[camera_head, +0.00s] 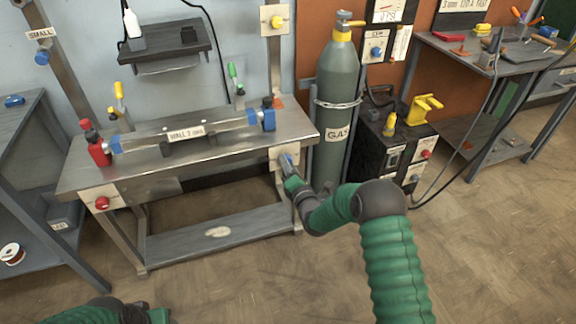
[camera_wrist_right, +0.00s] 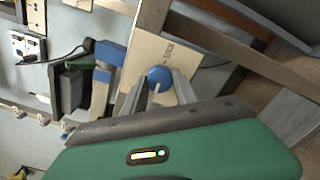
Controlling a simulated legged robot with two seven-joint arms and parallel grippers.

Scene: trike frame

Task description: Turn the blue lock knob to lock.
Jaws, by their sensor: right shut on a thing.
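The blue lock knob (camera_wrist_right: 159,77) sits on a pale plate (camera_wrist_right: 178,58) with small lettering, seen close up in the right wrist view. In the head view that plate (camera_head: 277,155) is on the front right corner of the workbench, and the knob (camera_head: 286,159) is mostly covered by my gripper. My right gripper (camera_wrist_right: 163,84) has its two grey fingers on either side of the knob, shut on it. In the head view the right gripper (camera_head: 287,164) reaches the plate from the front. My left arm shows only as a green part at the bottom left; its gripper is out of view.
The steel workbench (camera_head: 220,141) carries a tube held in blue and red clamps. A red knob (camera_head: 102,203) is on its front left corner. A grey gas cylinder (camera_head: 336,100) stands close right of the bench, beside a black welding machine (camera_head: 388,140). The floor in front is clear.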

